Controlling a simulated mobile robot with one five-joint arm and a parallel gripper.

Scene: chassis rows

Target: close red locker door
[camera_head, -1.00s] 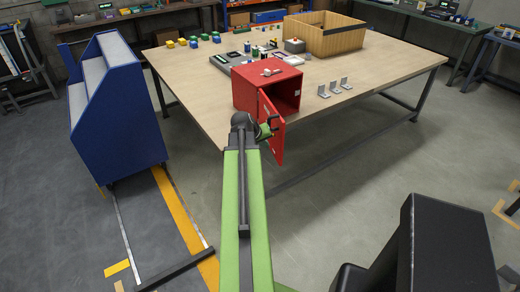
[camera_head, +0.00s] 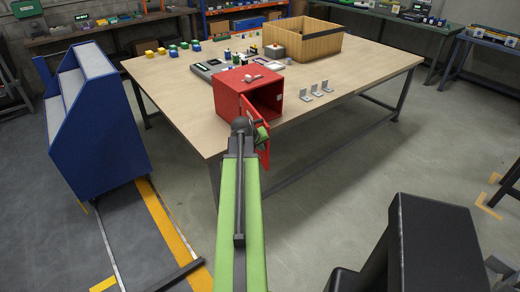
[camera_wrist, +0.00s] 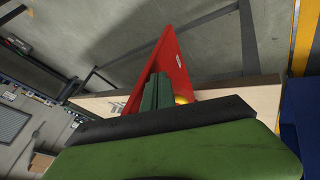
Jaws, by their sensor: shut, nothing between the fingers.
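The red locker (camera_head: 228,100) stands at the near corner of the wooden table. Its red door (camera_head: 265,155) is swung open toward me and hangs past the table's edge. My gripper (camera_head: 262,132) is shut and empty, close beside the door at the end of my green arm. In the wrist view my dark green fingers (camera_wrist: 152,92) overlap the red door (camera_wrist: 172,60). I cannot tell whether they touch it. My arm's dark wrist joint hides part of the locker's lower front.
The wooden table (camera_head: 180,90) also bears a wooden crate (camera_head: 325,45), small metal brackets (camera_head: 316,90) and several coloured blocks (camera_head: 172,50). A blue shelf unit (camera_head: 105,130) stands at the left. The floor (camera_head: 350,165) right of the door is clear.

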